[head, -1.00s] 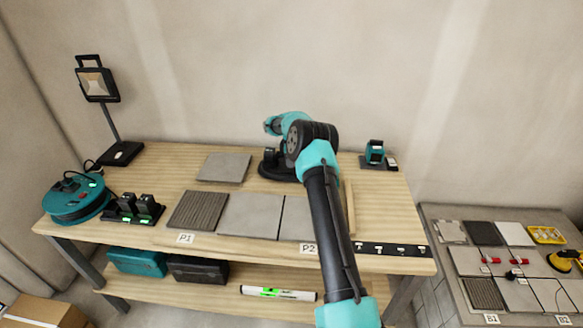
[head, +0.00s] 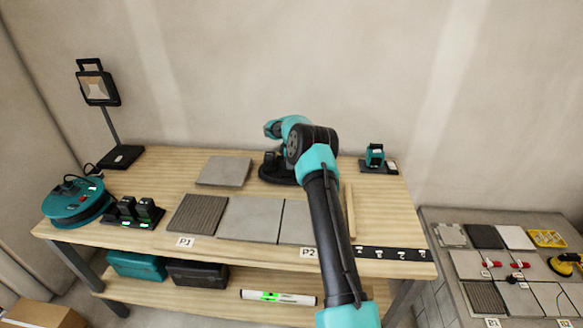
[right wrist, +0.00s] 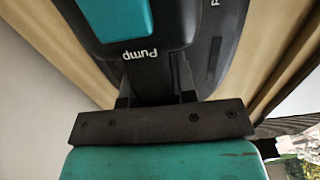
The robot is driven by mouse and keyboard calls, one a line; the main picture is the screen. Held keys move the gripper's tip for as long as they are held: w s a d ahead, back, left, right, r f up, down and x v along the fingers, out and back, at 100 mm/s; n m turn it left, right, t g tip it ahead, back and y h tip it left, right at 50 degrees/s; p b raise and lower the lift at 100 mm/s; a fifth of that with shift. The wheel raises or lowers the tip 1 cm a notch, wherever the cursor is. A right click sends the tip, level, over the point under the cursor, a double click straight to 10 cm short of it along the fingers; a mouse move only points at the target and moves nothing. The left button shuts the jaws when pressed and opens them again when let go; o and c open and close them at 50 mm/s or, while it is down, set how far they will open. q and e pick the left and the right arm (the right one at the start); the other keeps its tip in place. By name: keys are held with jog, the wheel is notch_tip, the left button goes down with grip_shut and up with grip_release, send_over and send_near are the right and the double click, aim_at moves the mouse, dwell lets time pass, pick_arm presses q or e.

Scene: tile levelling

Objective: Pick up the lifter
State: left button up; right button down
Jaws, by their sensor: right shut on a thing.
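The lifter (head: 272,173), with a black base, is at the back of the wooden bench, partly hidden behind my right arm. It fills the upper part of the right wrist view (right wrist: 160,55), where its black body carries a teal block and the word "Pump". My right gripper (right wrist: 155,96) is shut on the lifter, its two dark fingers against the black body. In the head view the fingers are largely hidden by my right arm. The lifter appears at bench level; I cannot tell whether it touches the wood. My left gripper is not in view.
A loose grey tile (head: 224,171) lies left of the lifter. A row of tiles (head: 249,219) lies along the bench front. A cable reel (head: 77,203), a work lamp (head: 97,86) and a charger (head: 133,214) stand left. A laser device (head: 375,156) stands right. A second table (head: 440,213) is far right.

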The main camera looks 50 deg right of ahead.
notch_tip(320, 180, up, 11)
jog(key=shift+f, duration=0.15)
dwell(0.4)
dwell(0.5)
